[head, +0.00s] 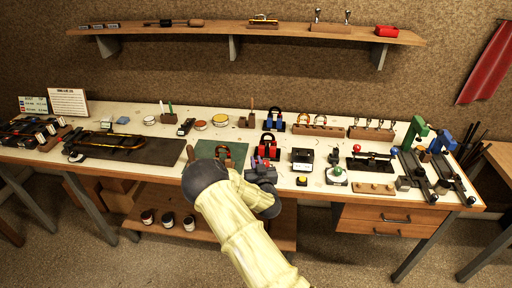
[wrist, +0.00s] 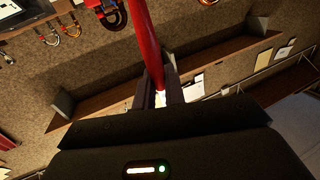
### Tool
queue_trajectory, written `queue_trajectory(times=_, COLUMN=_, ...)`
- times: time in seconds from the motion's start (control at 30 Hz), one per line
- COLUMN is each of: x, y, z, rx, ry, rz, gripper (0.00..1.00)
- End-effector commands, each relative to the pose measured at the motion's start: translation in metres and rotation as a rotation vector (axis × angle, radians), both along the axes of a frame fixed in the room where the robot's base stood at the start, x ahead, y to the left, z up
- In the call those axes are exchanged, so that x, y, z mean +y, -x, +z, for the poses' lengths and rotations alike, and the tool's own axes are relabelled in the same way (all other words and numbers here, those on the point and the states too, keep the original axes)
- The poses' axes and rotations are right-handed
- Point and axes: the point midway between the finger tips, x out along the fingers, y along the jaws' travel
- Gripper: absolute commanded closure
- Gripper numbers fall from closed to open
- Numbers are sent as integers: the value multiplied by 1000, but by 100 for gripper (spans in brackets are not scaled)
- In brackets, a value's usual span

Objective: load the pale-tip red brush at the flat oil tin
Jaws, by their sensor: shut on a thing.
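In the wrist view my gripper (wrist: 160,90) is shut on a long red handle (wrist: 148,45), which looks like the red brush. The handle runs up out of the top of the picture, and a pale patch shows low between the fingers. In the head view my gripper (head: 262,173) is over the front middle of the bench, and the brush cannot be made out there. I cannot tell which is the flat oil tin.
The bench (head: 320,125) is crowded. A dark tray (head: 125,146) is at left, with green and blue vises (head: 418,130) at right. A shelf (head: 215,32) hangs above.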

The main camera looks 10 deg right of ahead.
Motion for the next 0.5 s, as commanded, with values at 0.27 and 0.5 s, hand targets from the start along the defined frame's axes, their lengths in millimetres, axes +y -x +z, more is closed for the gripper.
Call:
queue_trajectory(times=0.27, x=-3, y=46, z=-23, rx=6, ry=2, rz=-6, gripper=100)
queue_trajectory(times=0.5, x=-11, y=106, z=-41, rx=4, ry=13, rz=-10, gripper=100)
